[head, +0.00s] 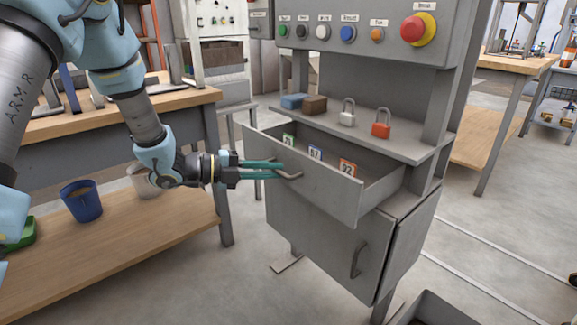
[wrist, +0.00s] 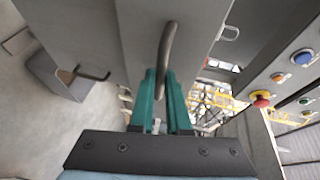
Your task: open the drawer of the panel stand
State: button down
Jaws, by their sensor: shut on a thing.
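The panel stand (head: 333,80) is grey, with a row of buttons along its top. Its drawer (head: 325,190) stands pulled out from the stand, and several numbered tags show inside it. My gripper (head: 282,170) has teal fingers and is shut on the curved drawer handle (head: 291,175) at the drawer front. In the wrist view the fingers sit on both sides of the handle (wrist: 168,48), in front of the grey drawer front (wrist: 120,30). How far the drawer reaches back under the shelf is hidden.
A shelf (head: 400,140) above the drawer carries two padlocks and two small blocks. A closed cabinet door (head: 330,235) is below. A wooden bench (head: 120,245) with a blue cup (head: 82,202) is at left. An open grey bin (head: 430,310) stands on the floor in front.

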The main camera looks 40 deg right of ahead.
jog(key=shift+w+a, duration=0.15)
jog(key=shift+a, duration=1.75)
jog(key=c, duration=0.9)
grip_release()
jog(key=v, duration=1)
jog(key=shift+w+a, duration=0.2)
jog(key=shift+a, duration=0.15)
